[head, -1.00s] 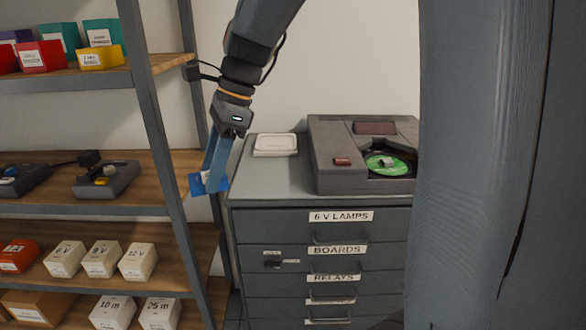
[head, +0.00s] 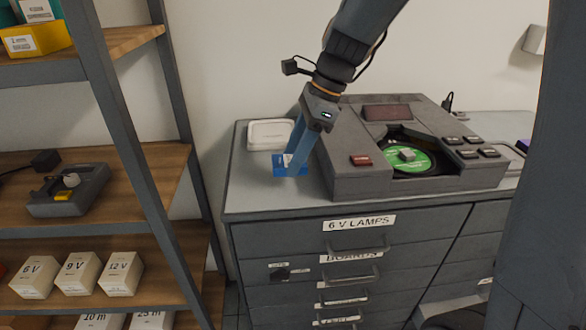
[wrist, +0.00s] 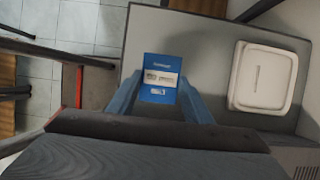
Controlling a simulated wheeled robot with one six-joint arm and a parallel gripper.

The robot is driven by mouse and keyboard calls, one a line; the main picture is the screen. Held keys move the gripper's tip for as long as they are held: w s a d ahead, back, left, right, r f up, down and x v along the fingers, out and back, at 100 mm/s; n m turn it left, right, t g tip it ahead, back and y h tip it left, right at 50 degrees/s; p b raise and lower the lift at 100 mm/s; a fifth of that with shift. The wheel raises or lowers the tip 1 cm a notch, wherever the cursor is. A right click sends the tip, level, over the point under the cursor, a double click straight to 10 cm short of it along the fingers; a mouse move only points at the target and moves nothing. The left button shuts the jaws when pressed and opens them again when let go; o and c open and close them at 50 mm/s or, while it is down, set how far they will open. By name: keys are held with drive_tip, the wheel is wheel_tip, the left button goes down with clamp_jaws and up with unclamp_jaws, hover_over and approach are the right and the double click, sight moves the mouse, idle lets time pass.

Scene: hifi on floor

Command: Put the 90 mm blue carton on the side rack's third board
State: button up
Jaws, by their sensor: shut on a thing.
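My gripper (head: 295,162) is shut on a small blue carton (head: 290,168) with a white label. In the wrist view the carton (wrist: 158,80) sits between the two blue fingers (wrist: 158,100). In the head view it appears over the left part of the grey cabinet top; I cannot tell its exact height above it. The side rack (head: 128,145) with wooden boards stands to the left. One board (head: 140,180) holds a dark device, the board below (head: 185,254) holds several white cartons, and a higher board (head: 125,42) holds coloured cartons.
A white lidded box (head: 268,134) lies on the cabinet top (head: 250,192) close to the carton. A grey player with a green disc (head: 420,162) stands to the right.

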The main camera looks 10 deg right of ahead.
drive_tip(key=shift+f, duration=2.25)
drive_tip(key=shift+f, duration=0.1)
drive_tip(key=o, duration=1)
